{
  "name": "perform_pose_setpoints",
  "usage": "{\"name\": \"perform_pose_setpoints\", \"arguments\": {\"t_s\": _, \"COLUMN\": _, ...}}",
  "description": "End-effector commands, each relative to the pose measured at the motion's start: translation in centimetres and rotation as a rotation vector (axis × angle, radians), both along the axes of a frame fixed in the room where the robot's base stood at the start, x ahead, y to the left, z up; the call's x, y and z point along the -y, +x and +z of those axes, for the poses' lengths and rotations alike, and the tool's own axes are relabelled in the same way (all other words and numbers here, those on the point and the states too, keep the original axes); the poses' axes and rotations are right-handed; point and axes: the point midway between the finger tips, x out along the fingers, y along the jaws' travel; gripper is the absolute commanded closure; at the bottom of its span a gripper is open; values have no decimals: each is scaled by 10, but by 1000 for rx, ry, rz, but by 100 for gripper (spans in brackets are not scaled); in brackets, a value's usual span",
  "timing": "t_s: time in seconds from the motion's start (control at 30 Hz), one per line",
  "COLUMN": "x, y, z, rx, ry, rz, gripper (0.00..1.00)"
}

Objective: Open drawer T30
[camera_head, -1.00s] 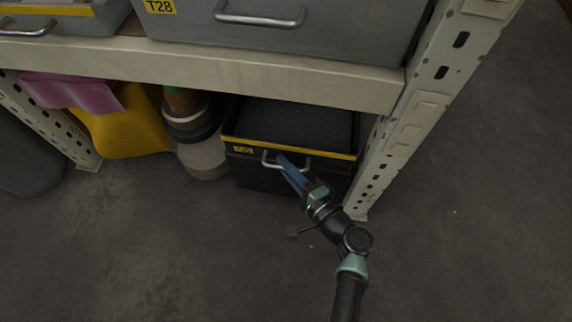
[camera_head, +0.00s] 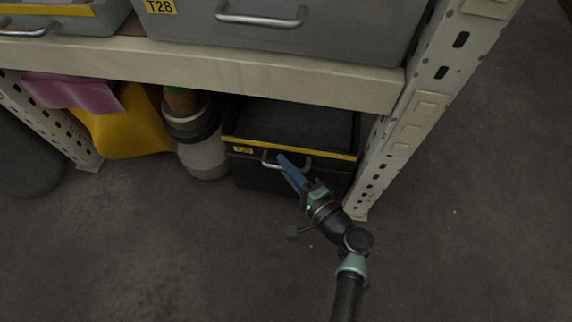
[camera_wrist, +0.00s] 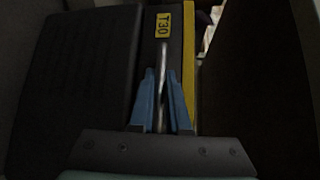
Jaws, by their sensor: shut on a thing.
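The drawer T30 (camera_head: 262,180) is a black box with a yellow stripe along its front top edge, low under the shelf beam. Its yellow T30 label (camera_wrist: 163,26) reads clearly in the wrist view. A metal bar handle (camera_head: 267,162) sits on its front; it also shows in the wrist view (camera_wrist: 163,68). My gripper (camera_head: 281,160) has blue fingers, and they are shut on the handle. In the wrist view the fingers (camera_wrist: 162,85) lie on both sides of the bar. The fingers cover the middle of the handle in the head view.
A grey T28 drawer (camera_head: 200,30) is on the shelf above the beam (camera_head: 200,75). A perforated metal post (camera_head: 390,150) stands close right of the black drawer. A grey container (camera_head: 205,155) and a yellow object (camera_head: 125,130) stand left. The floor in front is clear.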

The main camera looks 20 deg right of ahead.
Motion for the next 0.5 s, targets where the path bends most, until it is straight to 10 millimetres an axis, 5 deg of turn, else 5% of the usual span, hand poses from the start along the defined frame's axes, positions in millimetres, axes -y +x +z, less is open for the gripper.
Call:
{"name": "perform_pose_setpoints", "arguments": {"t_s": 0.27, "x": -8, "y": -15, "z": 1, "rx": -1, "ry": 2, "rz": -2, "gripper": 100}}
{"name": "perform_pose_setpoints", "arguments": {"t_s": 0.5, "x": -41, "y": -63, "z": 2, "rx": -5, "ry": 5, "rz": -3, "gripper": 100}}
